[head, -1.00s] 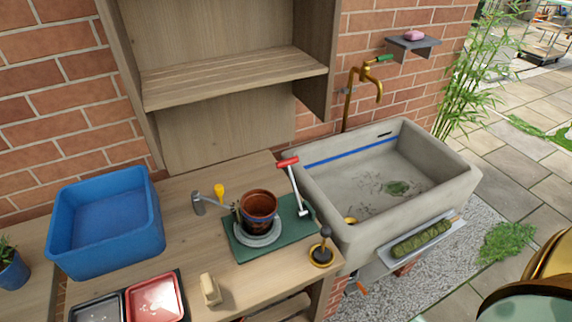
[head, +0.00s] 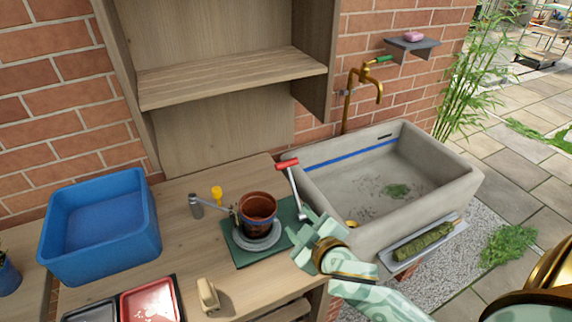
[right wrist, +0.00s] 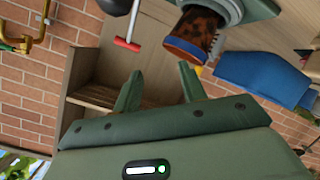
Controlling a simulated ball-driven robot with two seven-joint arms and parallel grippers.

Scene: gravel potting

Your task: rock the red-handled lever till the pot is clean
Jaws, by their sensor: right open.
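The terracotta pot (head: 257,210) stands on a round grey disc (head: 256,238) on the green base plate (head: 240,256). Dark stains cover its wall in the right wrist view (right wrist: 200,25), where a blue band also shows. The lever's red handle (head: 287,163) tops a pale rod leaning left, just right of the pot; the handle also shows in the right wrist view (right wrist: 127,44). My right gripper (head: 303,232) is open and empty, near the lever's foot and right of the pot, apart from the red handle. My left gripper is out of view.
The stone sink (head: 455,190) lies to the right, below a brass tap (head: 351,95). A blue tub (head: 105,250), a red tray (head: 150,302) and a brush-like block (head: 208,295) are on the bench. A wooden shelf (head: 235,80) overhangs the back.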

